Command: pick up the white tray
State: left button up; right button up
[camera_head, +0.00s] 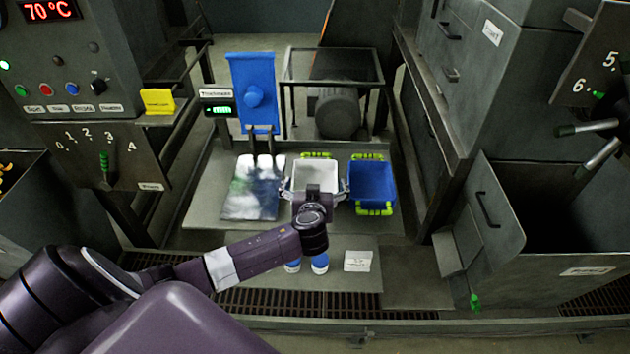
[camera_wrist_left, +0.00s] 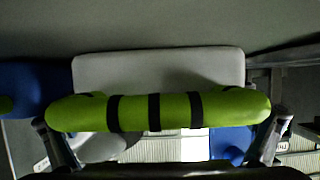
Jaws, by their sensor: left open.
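The white tray (camera_head: 316,173) sits on the grey surface in the middle of the head view, with a yellow-green handle (camera_head: 316,155) at its far side. In the left wrist view the white tray (camera_wrist_left: 160,68) lies behind a green handle with black bands (camera_wrist_left: 165,110). My left gripper (camera_head: 320,189) is open over the near side of the tray. In the wrist view the fingers of my left gripper (camera_wrist_left: 162,130) stand wide apart near the two ends of the handle. Whether they touch it is unclear. The tray's near handle is hidden in the head view.
A blue tray (camera_head: 372,182) with yellow-green handles stands close on the right. A shiny plate (camera_head: 252,190) lies on the left. Blue-and-white containers (camera_head: 319,264) and a small white box (camera_head: 357,261) are in front. Dark machines stand on both sides.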

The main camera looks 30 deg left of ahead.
pick_arm(q)
jog(key=shift+w+a+f, duration=0.15)
jog(key=shift+w, duration=0.1)
jog(key=shift+c, duration=0.6)
jog(key=c, duration=0.9)
